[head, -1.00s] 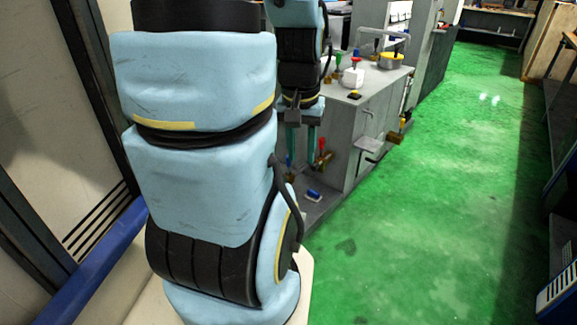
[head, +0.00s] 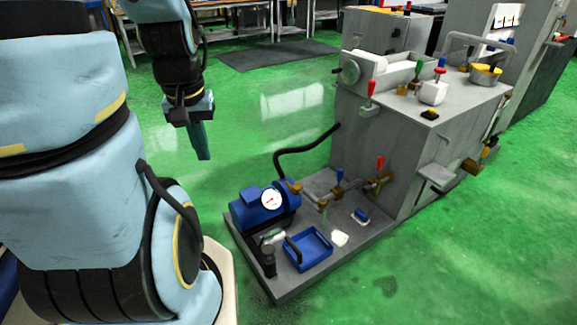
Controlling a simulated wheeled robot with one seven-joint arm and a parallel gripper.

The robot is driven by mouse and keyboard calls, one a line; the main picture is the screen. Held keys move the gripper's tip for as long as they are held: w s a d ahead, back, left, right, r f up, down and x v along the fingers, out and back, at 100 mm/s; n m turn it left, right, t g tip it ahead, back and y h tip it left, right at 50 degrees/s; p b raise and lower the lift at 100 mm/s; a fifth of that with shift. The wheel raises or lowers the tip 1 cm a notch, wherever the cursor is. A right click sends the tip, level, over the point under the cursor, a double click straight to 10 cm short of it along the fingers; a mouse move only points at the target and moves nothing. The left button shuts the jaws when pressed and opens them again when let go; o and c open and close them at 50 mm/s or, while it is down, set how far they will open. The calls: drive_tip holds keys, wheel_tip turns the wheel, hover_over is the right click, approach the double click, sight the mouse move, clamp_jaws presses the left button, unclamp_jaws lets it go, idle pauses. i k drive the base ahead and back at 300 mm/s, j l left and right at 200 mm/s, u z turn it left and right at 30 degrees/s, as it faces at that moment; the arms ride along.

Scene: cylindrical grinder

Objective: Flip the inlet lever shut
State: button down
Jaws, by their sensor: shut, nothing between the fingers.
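My gripper (head: 204,156) hangs fingers down over the green floor at the left. It is shut and empty, well apart from the pipework. Low beside the grey machine runs a brass pipe with several small levers. A red-handled lever (head: 380,163) stands upright at its machine end, a blue-handled one (head: 340,175) stands on the pipe to the left, and a green-handled one (head: 324,213) is nearer the front. I cannot tell which is the inlet lever. Another red-handled lever (head: 371,89) stands at the top edge of the grey grinder (head: 365,150).
A blue pump (head: 262,210) with a white gauge sits on the grey base plate (head: 305,275), between my gripper and the pipe. A blue tray (head: 308,249) and a black hose (head: 300,150) are close by. A grey shelf (head: 436,178) juts from the grinder.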

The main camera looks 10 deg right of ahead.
sight(340, 172)
drive_tip(key=l+u, duration=0.3)
drive_tip(key=l, duration=0.15)
drive_tip(key=k+l+u, duration=0.1)
drive_tip(key=l+u, duration=0.2)
drive_tip(key=l, duration=0.2)
drive_tip(key=k+l+u, duration=0.1)
drive_tip(key=l+u, duration=0.2)
drive_tip(key=l, duration=0.15)
drive_tip(key=k+l, duration=0.1)
drive_tip(key=l, duration=0.3)
drive_tip(key=k+l, duration=0.1)
drive_tip(key=l, duration=0.3)
drive_tip(key=u, duration=0.05)
